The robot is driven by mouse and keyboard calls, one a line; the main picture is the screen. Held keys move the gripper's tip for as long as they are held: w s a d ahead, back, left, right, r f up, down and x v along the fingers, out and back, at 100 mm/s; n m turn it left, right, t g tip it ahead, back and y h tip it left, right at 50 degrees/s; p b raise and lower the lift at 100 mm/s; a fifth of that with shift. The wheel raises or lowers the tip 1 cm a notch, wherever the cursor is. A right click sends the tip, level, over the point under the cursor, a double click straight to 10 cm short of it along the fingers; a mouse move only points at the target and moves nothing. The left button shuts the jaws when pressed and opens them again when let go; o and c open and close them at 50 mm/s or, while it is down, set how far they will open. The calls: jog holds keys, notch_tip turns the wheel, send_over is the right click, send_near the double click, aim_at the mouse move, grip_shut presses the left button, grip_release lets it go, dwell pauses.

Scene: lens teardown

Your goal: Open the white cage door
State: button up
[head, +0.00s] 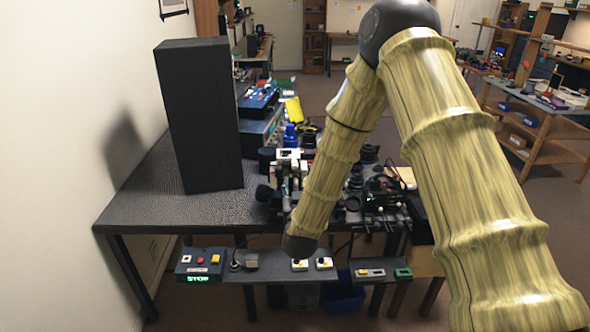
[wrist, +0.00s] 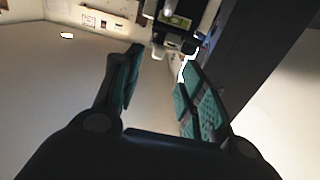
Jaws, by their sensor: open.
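My gripper (wrist: 162,62) shows in the wrist view with its two green-padded fingers spread apart. A thin bright white strip (wrist: 182,70) lies close by the right fingertip; I cannot tell whether they touch or whether it is part of the cage door. In the head view my arm comes down over the dark table, and I cannot make out the gripper there. White-and-dark equipment (head: 289,156) stands on the table just left of the arm. I cannot clearly pick out a white cage door in either view.
A tall black box (head: 198,115) stands on the dark table (head: 150,190) at left, by the white wall. Dark lens gear (head: 375,190) crowds the table right of my forearm. A control box reading STOP (head: 199,266) and small switches (head: 324,263) line the front shelf.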

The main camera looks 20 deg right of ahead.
aim_at(295, 167)
jog(key=p+x, duration=0.1)
jog(key=x, duration=0.2)
jog(key=p+x, duration=0.1)
jog(key=x, duration=0.3)
jog(key=r+p+x, duration=0.1)
jog(key=x, duration=0.3)
grip_shut()
